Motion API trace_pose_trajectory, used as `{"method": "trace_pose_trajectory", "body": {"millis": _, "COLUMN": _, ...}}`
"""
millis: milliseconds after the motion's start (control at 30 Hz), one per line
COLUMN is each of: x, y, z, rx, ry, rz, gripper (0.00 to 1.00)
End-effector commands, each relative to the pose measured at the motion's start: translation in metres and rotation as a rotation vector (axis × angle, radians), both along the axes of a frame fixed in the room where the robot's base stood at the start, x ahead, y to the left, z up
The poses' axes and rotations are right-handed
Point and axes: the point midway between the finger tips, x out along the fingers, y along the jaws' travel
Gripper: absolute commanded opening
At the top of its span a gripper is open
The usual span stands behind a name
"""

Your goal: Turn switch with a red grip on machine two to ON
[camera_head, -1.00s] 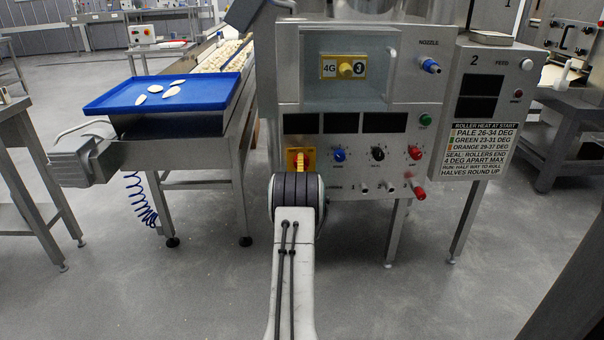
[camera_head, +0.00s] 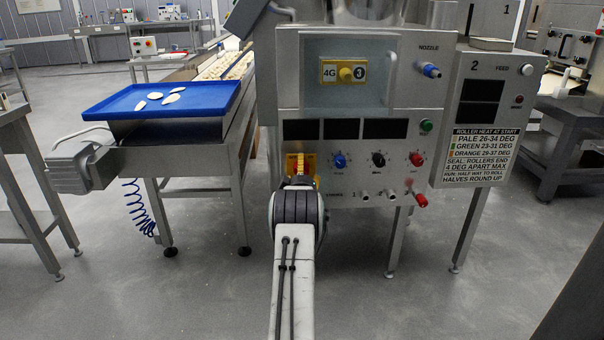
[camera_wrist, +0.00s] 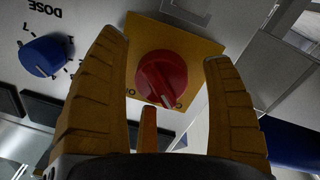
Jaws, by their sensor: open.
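The switch with a red grip (camera_wrist: 162,78) sits on a yellow plate (camera_wrist: 190,40) on the front panel of machine two. In the wrist view its pale pointer mark points down and slightly right; the lettering beside it is too small to read surely. My gripper (camera_wrist: 165,55) is open, with one yellow finger on each side of the red grip; I cannot tell whether they touch it. In the head view my gripper (camera_head: 302,170) is in front of the yellow plate (camera_head: 292,163) and hides most of the switch.
A blue dose knob (camera_wrist: 43,55) is beside the yellow plate; it also shows in the head view (camera_head: 339,160). Black (camera_head: 378,159) and red (camera_head: 416,159) knobs are further right. A blue tray (camera_head: 165,100) stands left of the machine.

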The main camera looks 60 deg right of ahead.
Motion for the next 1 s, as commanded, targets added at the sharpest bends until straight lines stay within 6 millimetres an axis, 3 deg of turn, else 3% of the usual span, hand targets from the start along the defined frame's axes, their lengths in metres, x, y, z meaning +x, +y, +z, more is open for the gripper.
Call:
{"method": "trace_pose_trajectory", "body": {"millis": 700, "x": -0.0004, "y": 0.0002, "z": -0.0024, "rx": 0.004, "ry": 0.002, "rz": -0.001, "gripper": 0.17}}
{"method": "trace_pose_trajectory", "body": {"millis": 1000, "x": -0.001, "y": 0.0, "z": -0.0042, "rx": 0.01, "ry": 0.0, "rz": -0.001, "gripper": 0.16}}
